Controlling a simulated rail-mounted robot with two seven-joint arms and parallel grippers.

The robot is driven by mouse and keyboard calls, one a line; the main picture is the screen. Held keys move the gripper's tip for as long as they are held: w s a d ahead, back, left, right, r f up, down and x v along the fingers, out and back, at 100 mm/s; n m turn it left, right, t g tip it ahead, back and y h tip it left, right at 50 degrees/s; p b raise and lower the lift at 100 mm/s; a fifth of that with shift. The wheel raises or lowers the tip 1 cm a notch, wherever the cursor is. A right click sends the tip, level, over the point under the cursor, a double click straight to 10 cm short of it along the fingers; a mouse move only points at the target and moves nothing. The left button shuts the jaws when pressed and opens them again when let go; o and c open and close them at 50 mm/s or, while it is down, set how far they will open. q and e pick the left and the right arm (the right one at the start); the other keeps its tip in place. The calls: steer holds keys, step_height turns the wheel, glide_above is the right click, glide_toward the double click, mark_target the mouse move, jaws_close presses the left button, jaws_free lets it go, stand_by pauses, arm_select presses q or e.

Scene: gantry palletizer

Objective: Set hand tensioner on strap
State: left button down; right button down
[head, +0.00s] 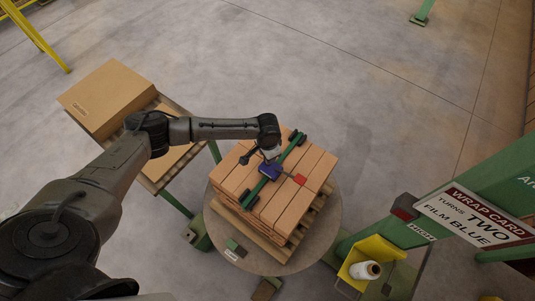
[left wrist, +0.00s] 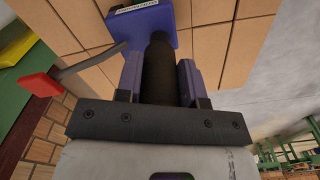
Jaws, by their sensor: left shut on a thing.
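The hand tensioner (head: 270,171) has a blue body, a dark grip and a lever with a red end (head: 300,179). It is over the top of the carton stack (head: 285,207), at the green strap (head: 291,150) that runs diagonally across it. I cannot tell whether it touches the strap. My left gripper (head: 268,153) is above it. In the left wrist view, my left gripper (left wrist: 160,80) is shut on the dark grip, with the tensioner's blue body (left wrist: 150,25) beyond and its red lever end (left wrist: 40,85) at left. My right gripper is not in view.
The cartons stand on a wooden pallet (head: 262,237) on a round turntable (head: 325,228). Another carton (head: 110,95) is on a pallet at left. A green post with a wrap card (head: 470,218) and a yellow bin with a film roll (head: 365,269) stand at right.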

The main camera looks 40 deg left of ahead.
arm_select(q)
steer(key=shift+f, duration=0.3)
steer(key=shift+f, duration=0.3)
stand_by(0.3)
steer(key=c, duration=0.7)
jaws_free()
steer(key=shift+o, duration=0.2)
step_height(320, 180, up, 14)
steer(key=shift+f, duration=0.25)
steer(key=shift+r, duration=0.15)
